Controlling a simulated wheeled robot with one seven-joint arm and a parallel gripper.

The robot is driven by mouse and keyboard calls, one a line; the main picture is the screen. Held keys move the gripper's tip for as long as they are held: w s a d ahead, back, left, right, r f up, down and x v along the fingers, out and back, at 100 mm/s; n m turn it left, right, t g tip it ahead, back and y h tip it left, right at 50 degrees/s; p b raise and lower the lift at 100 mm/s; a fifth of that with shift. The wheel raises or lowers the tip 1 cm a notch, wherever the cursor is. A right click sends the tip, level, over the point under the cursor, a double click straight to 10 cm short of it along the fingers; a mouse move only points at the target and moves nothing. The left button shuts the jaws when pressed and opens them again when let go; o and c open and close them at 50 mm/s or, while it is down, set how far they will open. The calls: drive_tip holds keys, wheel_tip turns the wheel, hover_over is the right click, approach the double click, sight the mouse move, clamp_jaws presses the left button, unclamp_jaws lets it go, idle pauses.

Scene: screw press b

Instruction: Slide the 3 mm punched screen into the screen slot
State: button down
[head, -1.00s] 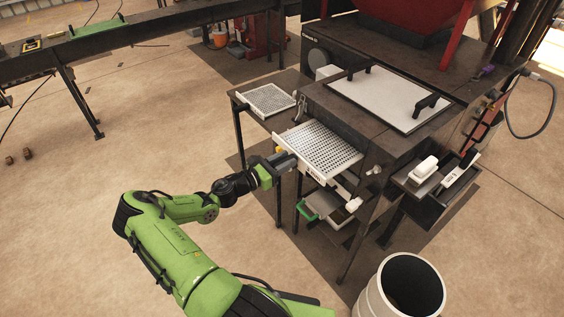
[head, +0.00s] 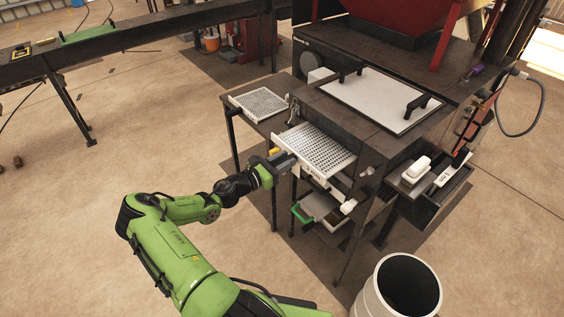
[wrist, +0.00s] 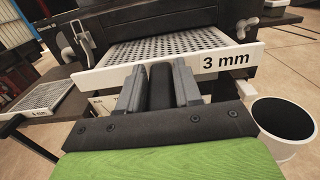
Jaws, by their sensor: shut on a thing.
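The 3 mm punched screen (head: 318,146) is a white perforated tray with a front plate marked "3 mm". Its far part is inside the screen slot of the dark press (head: 364,142), and its near part sticks out toward my arm. In the wrist view the screen (wrist: 175,45) runs level under the press body. My gripper (head: 282,160) is shut on the screen's front plate near its middle. In the wrist view my gripper's fingers (wrist: 160,82) meet the plate left of the label. The inside of the slot is hidden.
A second perforated screen (head: 260,103) lies on a side shelf left of the press; its label reads 4 mm or 6 mm in the wrist view (wrist: 40,98). A green-handled drawer (head: 318,206) is below. A pale bin (head: 366,296) stands at front right. A side tray (head: 446,190) holds white-handled things.

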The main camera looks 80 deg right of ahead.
sight(316, 146)
drive_tip(key=shift+b+x, duration=1.6)
drive_tip(key=shift+x, duration=5.85)
drive_tip(key=c, duration=0.7)
unclamp_jaws()
drive_tip(key=shift+a, duration=0.1)
drive_tip(key=shift+w+a+f, duration=0.1)
drive_tip(key=shift+w+a, duration=0.15)
drive_tip(key=v, duration=1.5)
drive_tip(key=shift+d, duration=0.1)
